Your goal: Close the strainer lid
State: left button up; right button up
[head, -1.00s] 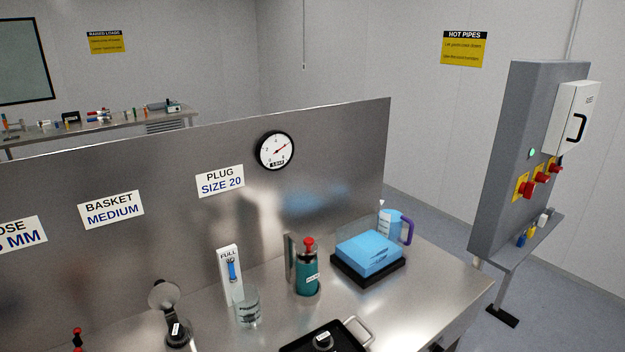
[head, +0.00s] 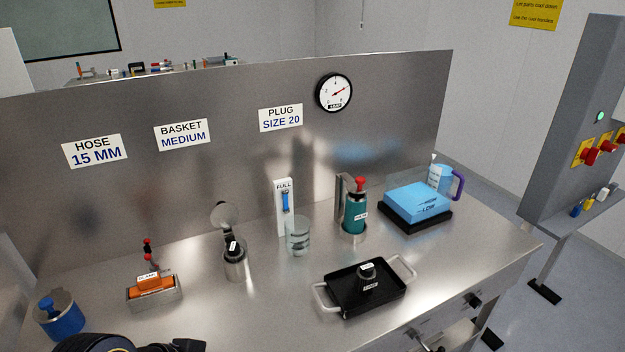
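The strainer (head: 235,264) is a short metal cylinder with a small white label, standing on the steel bench left of centre. Its round metal lid (head: 224,215) is open, tilted up and back on a dark hinge arm. A black part of my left arm (head: 95,343) shows at the bottom left edge, in front of the bench and apart from the strainer. A dark piece beside it may be the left gripper; no fingers show. My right gripper is not in view.
An orange block in a metal holder (head: 154,300) and a blue canister (head: 60,316) stand left of the strainer. To the right are a clear beaker (head: 298,238), a green bottle (head: 355,212), a black tray (head: 347,302) and a blue block (head: 416,200). A steel panel (head: 220,185) rises behind.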

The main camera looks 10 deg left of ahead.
aim_at(225, 215)
jog(key=u, duration=1.5)
jog(key=i+l+u, duration=0.35)
jog(key=l, duration=0.2)
